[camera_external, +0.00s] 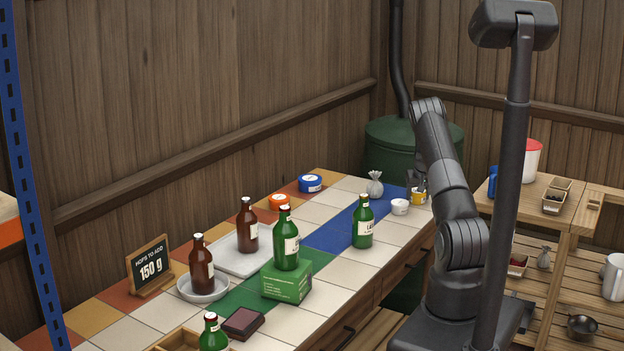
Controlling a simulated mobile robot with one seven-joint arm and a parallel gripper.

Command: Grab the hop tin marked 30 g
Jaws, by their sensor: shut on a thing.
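My gripper (416,189) is at the far right end of the tiled counter, shut on a small yellow tin (419,199) with a pale label. The tin is upright; I cannot tell whether it touches the counter. A white tin (400,207) stands just left of it. The labels are too small to read, so I cannot tell which tin is marked 30 g.
A grey tied pouch (375,186) and a green bottle (363,224) stand left of my gripper. Wooden shelves (568,222) are at right.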

